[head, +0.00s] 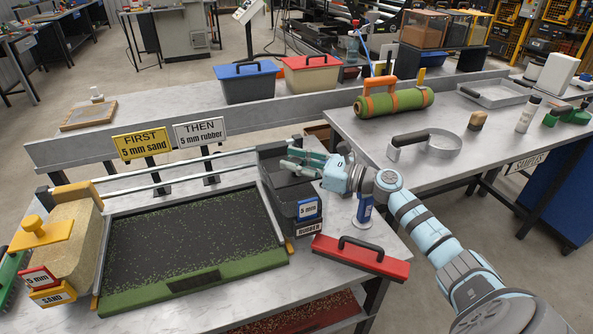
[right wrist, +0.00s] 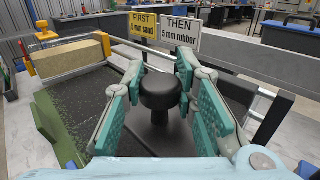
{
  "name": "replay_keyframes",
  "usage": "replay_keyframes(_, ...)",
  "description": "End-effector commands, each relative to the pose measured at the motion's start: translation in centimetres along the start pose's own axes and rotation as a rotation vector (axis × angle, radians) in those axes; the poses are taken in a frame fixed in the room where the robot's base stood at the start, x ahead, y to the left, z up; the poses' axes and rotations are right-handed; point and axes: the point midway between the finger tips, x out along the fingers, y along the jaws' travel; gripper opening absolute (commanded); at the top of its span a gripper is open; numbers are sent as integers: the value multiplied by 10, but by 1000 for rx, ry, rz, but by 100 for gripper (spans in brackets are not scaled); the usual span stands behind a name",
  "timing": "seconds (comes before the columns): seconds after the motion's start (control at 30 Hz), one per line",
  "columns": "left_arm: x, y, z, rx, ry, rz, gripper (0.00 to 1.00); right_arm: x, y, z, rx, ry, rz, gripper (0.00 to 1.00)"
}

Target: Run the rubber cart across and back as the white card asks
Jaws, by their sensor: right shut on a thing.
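The dark rubber cart (head: 290,190), with a blue-edged 5 mm tag and a RUBBER label, stands at the right end of the rails in the head view. My right gripper (head: 296,162) is shut on its black knob (right wrist: 160,92), which shows between the teal fingers in the right wrist view. The white card (head: 200,132) reads THEN 5 mm rubber. The yellow card (head: 141,143) beside it reads FIRST 5 mm sand. The turf bed (head: 190,243) looks dark with green flecks and has a green front edge. My left gripper is not in view.
The sand cart (head: 72,235), with a yellow knob, stands at the left end of the rails (head: 165,185). Blue-lidded (head: 248,85) and red-lidded (head: 310,75) bins stand behind. A green roll (head: 394,102) lies on the right table.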

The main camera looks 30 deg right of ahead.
Motion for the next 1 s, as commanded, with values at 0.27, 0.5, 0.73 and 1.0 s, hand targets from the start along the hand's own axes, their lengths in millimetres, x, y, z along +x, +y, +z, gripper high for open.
replay_keyframes(0.27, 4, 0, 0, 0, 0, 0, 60, 0, -2, 1, 1, -1, 6, 0)
replay_keyframes(0.5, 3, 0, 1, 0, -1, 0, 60, 0, -3, 2, 0, -1, 4, 0)
replay_keyframes(0.73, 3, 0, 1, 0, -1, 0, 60, 0, -3, 1, 0, -1, 5, 47)
replay_keyframes(1.0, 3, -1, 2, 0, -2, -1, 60, -3, -2, 0, -1, 2, 8, 47)
